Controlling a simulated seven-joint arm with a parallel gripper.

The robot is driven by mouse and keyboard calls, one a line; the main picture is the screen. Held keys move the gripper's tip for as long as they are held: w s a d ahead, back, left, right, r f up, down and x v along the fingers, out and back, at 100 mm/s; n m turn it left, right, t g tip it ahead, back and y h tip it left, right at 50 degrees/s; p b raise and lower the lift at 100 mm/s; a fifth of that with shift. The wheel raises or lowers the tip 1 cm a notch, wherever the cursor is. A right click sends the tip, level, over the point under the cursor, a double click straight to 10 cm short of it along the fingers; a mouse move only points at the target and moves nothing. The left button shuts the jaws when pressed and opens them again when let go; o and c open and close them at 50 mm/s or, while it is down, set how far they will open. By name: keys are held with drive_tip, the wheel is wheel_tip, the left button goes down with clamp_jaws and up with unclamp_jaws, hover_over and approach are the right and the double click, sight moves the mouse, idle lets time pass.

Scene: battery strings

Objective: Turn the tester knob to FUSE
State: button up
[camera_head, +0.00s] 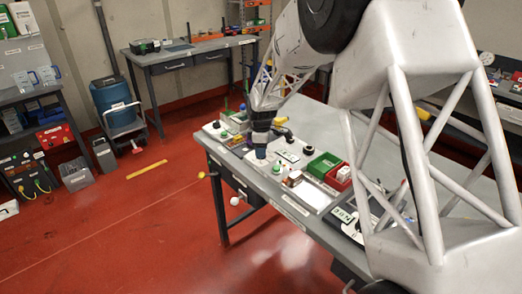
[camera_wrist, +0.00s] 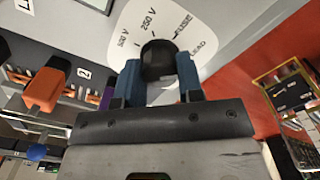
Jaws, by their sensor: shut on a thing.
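The tester knob (camera_wrist: 158,58) is black and round in the wrist view. It sits on a white dial plate (camera_wrist: 125,22) with printed marks; I read 250 V, what looks like FUSE to its right, and further partly readable marks on either side. My gripper (camera_wrist: 159,72) has blue fingers, one on each side of the knob, shut on it. The knob's pointer is hidden or too dark to make out, so its setting cannot be told. In the head view my gripper (camera_head: 261,152) is low over the workbench; the knob is hidden there.
In the head view, a green bin (camera_head: 323,164) and a red bin (camera_head: 342,175) stand right of my gripper on the grey workbench (camera_head: 330,120). Small parts crowd the bench's near edge. The wrist view shows an orange object (camera_wrist: 45,92) left of the dial.

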drive_tip(key=shift+n, duration=4.8)
drive_tip(key=o, duration=0.8)
drive_tip(key=shift+r, duration=0.1)
